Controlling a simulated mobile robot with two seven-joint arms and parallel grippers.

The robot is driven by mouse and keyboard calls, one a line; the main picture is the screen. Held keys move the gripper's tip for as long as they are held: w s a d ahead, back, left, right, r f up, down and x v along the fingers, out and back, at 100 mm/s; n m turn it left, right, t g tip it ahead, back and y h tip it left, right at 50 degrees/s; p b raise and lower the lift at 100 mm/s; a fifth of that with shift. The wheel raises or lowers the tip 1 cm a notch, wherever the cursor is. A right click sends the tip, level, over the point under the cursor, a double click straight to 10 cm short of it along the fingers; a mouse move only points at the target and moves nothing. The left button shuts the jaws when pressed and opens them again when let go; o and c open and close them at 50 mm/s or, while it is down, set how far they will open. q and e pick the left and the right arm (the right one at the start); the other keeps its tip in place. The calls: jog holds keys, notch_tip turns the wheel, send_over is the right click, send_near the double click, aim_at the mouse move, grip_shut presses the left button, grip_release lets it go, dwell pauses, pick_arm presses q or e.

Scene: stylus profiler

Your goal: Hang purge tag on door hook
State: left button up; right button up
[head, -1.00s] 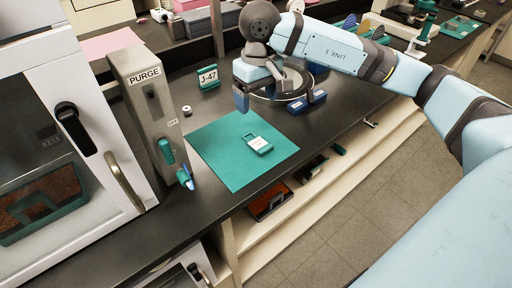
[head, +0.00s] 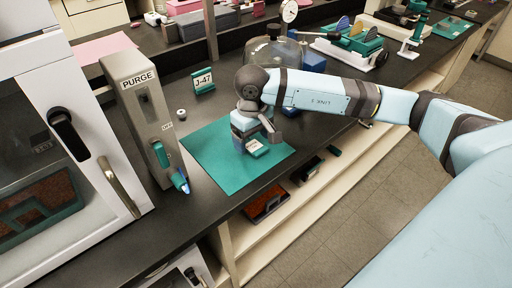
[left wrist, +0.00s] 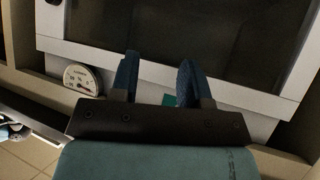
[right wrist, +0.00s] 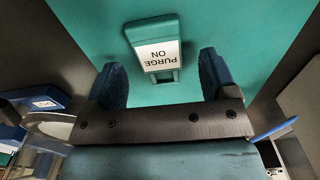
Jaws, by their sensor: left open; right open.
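The purge tag (head: 257,148) is a small teal tag with a white label, lying on the teal mat (head: 217,172). In the right wrist view the tag (right wrist: 157,52) reads "PURGE ON" and lies just beyond the fingertips, roughly between their lines. My right gripper (head: 255,146) is open and empty, low over the mat at the tag, and hides part of it. My left gripper (left wrist: 157,75) is open and empty, facing a white cabinet front; it is out of the head view. The door handle (head: 119,187) is on the white cabinet at left; I cannot make out a hook.
A grey PURGE box (head: 140,115) with a teal lever stands between cabinet and mat. A J-47 sign (head: 203,83) and a small white ring (head: 181,113) stand behind the mat. A glass dome (head: 272,57) stands further back. The counter's front edge is near the mat.

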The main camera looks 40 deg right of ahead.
aim_at(253, 146)
jog(key=shift+f, duration=0.6)
jog(key=c, duration=1)
jog(key=shift+r, duration=0.1)
notch_tip(253, 146, up, 20)
jog(key=shift+o, duration=0.3)
jog(key=c, duration=0.4)
jog(key=shift+c, duration=0.2)
